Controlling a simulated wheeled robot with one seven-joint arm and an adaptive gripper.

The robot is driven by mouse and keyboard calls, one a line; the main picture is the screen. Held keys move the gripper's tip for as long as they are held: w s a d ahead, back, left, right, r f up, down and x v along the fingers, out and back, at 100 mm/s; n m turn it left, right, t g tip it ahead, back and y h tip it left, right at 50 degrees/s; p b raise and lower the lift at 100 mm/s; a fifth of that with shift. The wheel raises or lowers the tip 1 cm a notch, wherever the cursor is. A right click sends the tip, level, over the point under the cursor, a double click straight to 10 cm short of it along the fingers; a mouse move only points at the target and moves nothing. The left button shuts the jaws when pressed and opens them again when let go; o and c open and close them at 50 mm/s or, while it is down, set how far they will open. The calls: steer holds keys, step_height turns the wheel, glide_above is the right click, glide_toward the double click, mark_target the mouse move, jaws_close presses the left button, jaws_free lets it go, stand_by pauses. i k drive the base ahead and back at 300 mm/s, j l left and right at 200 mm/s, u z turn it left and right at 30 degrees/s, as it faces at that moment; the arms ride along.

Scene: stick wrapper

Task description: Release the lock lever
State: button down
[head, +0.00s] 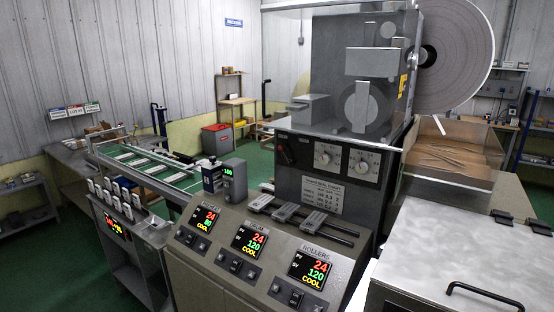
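The stick wrapper machine (360,75) stands right of the middle in the head view, with a large paper reel (458,50) at its upper right. I cannot tell for sure which part is the lock lever. A black knob or handle (284,150) is on the dark panel, left of two round dials (342,160). My gripper is not in view.
A sloped console (230,270) with several lit displays and switches runs along the front. A metal lid (450,250) with a black handle (485,297) is at the lower right. A conveyor (150,170) extends to the left. Green floor (60,270) is open at the lower left.

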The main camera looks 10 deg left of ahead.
mark_target(291, 162)
steer(key=i+j, duration=0.15)
steer(key=j, duration=0.55)
steer(key=i+j+z, duration=0.1)
steer(key=j, duration=0.6)
steer(key=i+j, duration=0.15)
steer(key=j, duration=0.55)
steer(key=i+j, duration=0.1)
steer(key=j, duration=0.6)
steer(key=i+j+z, duration=0.1)
steer(key=j, duration=0.6)
steer(key=i+j, duration=0.15)
steer(key=j, duration=0.6)
steer(key=i+j+z, duration=0.1)
steer(key=j, duration=0.6)
